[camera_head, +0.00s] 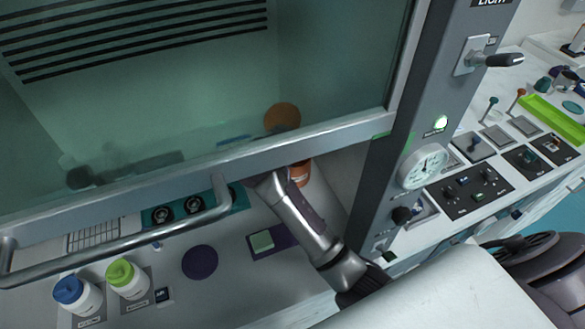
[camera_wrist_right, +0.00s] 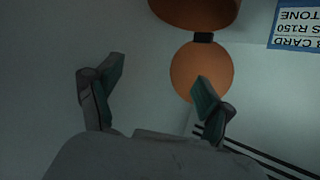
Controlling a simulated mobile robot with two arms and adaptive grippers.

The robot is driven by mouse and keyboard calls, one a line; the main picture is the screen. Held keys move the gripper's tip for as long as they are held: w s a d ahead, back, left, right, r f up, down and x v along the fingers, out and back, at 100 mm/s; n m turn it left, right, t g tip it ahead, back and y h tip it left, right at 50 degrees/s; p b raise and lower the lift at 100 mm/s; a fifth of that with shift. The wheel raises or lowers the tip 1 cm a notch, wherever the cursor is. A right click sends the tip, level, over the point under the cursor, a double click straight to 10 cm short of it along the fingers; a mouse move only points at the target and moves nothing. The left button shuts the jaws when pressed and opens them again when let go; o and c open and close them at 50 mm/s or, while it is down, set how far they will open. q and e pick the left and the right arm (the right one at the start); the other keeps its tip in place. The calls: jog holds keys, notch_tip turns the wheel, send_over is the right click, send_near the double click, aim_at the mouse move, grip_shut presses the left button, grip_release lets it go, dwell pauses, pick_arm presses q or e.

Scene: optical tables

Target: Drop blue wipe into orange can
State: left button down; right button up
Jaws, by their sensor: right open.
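The orange can (camera_head: 299,173) stands inside the hood, partly hidden by the sash frame and my right arm. A round orange lid (camera_head: 282,117) shows raised above it through the glass. In the right wrist view the can (camera_wrist_right: 197,10) is at the top edge, and the lid (camera_wrist_right: 200,70) joins it at a dark hinge. My right gripper (camera_wrist_right: 155,88) is open, with nothing visible between its fingers; one fingertip overlaps the lid in the picture, and I cannot tell whether they touch. I cannot make out a blue wipe. My left gripper is not in view.
The glass sash (camera_head: 200,165) with its bar handle (camera_head: 130,240) hangs over my right arm. Bottles with blue (camera_head: 69,290) and green (camera_head: 120,272) caps, a purple disc (camera_head: 200,262) and a purple pad (camera_head: 268,241) are on the worktop. A blue printed card (camera_wrist_right: 298,24) is near the can.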

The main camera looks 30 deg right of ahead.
jog(key=v, duration=0.9)
jog(key=shift+a, duration=0.2)
jog(key=shift+s, duration=0.1)
